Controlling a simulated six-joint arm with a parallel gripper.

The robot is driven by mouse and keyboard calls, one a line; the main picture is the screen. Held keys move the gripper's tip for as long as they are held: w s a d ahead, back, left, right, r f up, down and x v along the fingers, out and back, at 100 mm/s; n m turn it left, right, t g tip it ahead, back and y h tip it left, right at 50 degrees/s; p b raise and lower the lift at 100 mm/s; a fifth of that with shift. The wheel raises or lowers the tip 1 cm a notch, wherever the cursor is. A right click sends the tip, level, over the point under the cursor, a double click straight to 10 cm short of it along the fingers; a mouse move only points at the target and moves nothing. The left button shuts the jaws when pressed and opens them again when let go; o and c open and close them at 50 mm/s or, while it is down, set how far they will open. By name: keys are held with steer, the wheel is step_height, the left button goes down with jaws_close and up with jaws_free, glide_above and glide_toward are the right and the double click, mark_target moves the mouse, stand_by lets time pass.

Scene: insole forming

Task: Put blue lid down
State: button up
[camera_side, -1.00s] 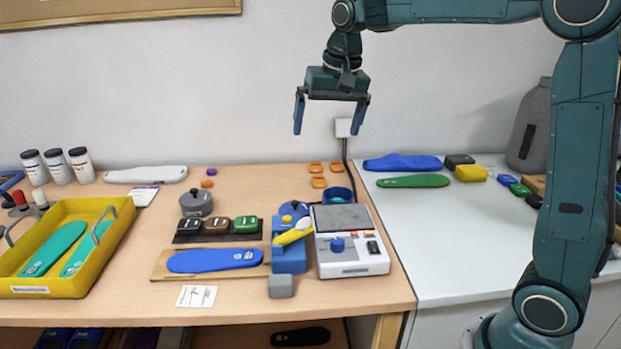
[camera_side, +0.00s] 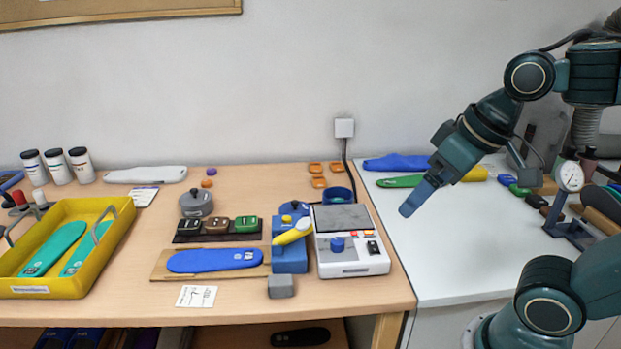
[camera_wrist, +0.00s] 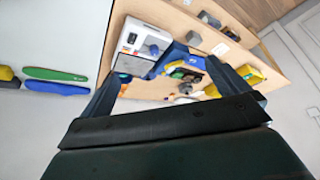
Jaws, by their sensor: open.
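A round blue piece that looks like the blue lid (camera_side: 294,208) rests on or beside the blue stand (camera_side: 289,258), next to a yellow-handled part (camera_side: 293,232). A small blue pot (camera_side: 336,197) stands to its right behind the white device, its top seemingly uncovered. My gripper (camera_side: 411,207) is tilted down and left, over the left part of the white table, to the right of the device. It is open and empty. In the wrist view my open fingers (camera_wrist: 165,82) frame part of the wooden table; I cannot make out the lid there.
The white device (camera_side: 352,258) stands at the wooden table's right edge. A blue insole (camera_side: 215,260) lies on a board and a yellow tray (camera_side: 60,275) stands at left. A dial gauge (camera_side: 570,177) is at right. The white table's front (camera_side: 470,255) is clear.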

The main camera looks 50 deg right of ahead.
steer(key=shift+s+a+f+n, duration=0.1)
steer(key=shift+s+f+n, duration=0.2)
steer(key=shift+s+f, duration=0.7)
